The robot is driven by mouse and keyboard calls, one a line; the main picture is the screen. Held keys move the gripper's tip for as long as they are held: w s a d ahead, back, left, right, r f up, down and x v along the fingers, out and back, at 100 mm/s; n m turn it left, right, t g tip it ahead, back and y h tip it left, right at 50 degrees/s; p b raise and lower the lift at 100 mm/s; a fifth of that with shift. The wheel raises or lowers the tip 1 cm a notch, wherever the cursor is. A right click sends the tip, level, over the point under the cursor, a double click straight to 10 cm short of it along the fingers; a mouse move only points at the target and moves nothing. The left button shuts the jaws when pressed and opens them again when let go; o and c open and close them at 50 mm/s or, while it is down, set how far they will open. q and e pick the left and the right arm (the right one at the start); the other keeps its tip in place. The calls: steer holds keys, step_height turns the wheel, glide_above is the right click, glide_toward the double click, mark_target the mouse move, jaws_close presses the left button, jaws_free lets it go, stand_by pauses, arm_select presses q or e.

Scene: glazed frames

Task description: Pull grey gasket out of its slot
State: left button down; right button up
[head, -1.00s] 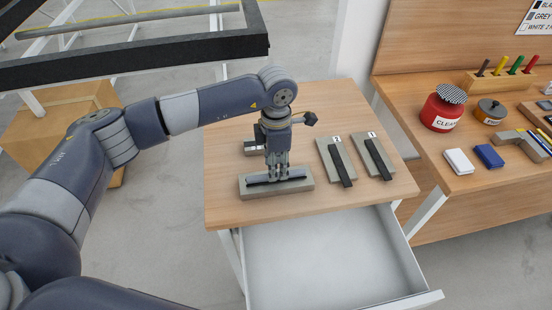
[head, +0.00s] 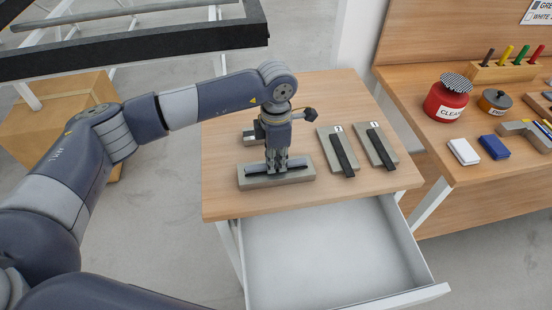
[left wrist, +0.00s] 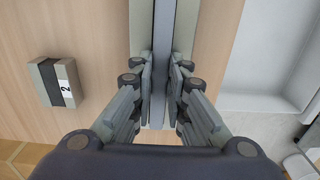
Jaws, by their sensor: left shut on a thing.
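The gasket (head: 254,170) is a thin dark strip in a grey slotted block (head: 277,182) on the wooden table. In the left wrist view the gasket (left wrist: 162,30) is a blue-grey strip running along the block (left wrist: 140,25). My left gripper (head: 276,170) points down over the block's middle, its fingers shut on the gasket. In the left wrist view the gripper (left wrist: 160,85) has a pad on each side of the strip. The fingers hide the gasket's middle. I cannot tell whether it has risen in the slot. My right gripper is not in view.
Two numbered grey blocks with black strips, the left block (head: 326,142) and the right block (head: 367,136), lie right of my gripper. A smaller block (head: 249,136) stands behind it. An open, empty drawer (head: 330,250) juts out in front. A bench (head: 430,165) stands at right.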

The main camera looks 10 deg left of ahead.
arm_select(q)
steer(key=shift+w+r, duration=0.2)
steer(key=shift+r, duration=0.15)
stand_by(0.3)
steer(key=shift+s+r, duration=0.2)
steer(key=shift+r, duration=0.1)
steer(key=shift+r+p, duration=0.5)
steer(key=shift+r, duration=0.7)
